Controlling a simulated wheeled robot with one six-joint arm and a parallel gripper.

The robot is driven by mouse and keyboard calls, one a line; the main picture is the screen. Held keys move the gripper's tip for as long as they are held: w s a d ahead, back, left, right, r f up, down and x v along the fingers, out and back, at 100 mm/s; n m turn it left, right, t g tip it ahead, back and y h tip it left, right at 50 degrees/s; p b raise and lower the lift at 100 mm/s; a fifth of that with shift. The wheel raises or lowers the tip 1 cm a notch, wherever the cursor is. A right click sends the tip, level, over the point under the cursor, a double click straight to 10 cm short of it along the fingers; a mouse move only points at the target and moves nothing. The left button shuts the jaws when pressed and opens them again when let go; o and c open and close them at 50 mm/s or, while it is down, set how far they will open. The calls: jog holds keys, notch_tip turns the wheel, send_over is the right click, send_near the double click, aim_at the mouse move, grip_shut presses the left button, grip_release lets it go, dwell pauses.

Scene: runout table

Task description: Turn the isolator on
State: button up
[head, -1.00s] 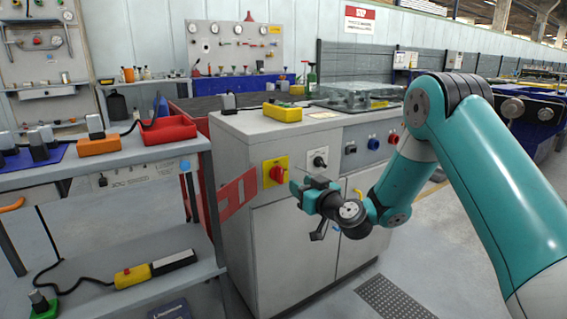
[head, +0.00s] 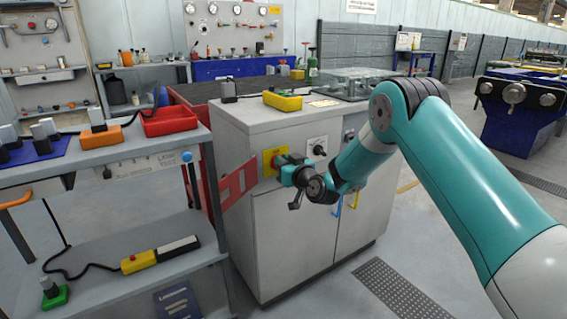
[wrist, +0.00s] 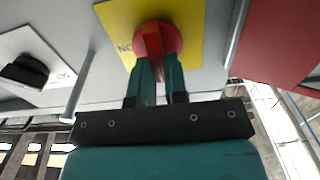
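The isolator is a red rotary knob (wrist: 158,42) on a yellow plate (wrist: 196,22), on the front of a grey cabinet (head: 280,225). In the head view the yellow plate (head: 268,163) shows just left of my gripper (head: 284,168), which covers much of the knob. In the wrist view my gripper (wrist: 160,72) has one finger on each side of the knob's grip, close against it, and looks shut on it. Part of some lettering shows on the plate, left of the knob. The rest is hidden by the knob and fingers.
A black rotary switch (wrist: 25,71) on a white plate is beside the isolator. A red panel (head: 238,186) stands left of the cabinet, near a workbench (head: 120,158). A yellow box (head: 283,101) sits on the cabinet top. The floor in front holds a dark grating (head: 392,290).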

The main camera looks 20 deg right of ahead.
grip_shut()
jog(key=shift+w+d+f+m+p, duration=0.1)
jog(key=shift+d+f+m+p, duration=0.35)
jog(key=shift+m, duration=2.5)
jog(key=shift+w+f+m+p, duration=0.1)
jog(key=shift+m+p, duration=0.7)
jog(key=shift+m, duration=2.2)
jog(key=shift+d+f+m+p, duration=0.25)
jog(key=shift+m+p, duration=0.35)
jog(key=shift+m, duration=2.35)
jog(key=o, duration=0.6)
grip_release()
jog(key=shift+c, duration=0.2)
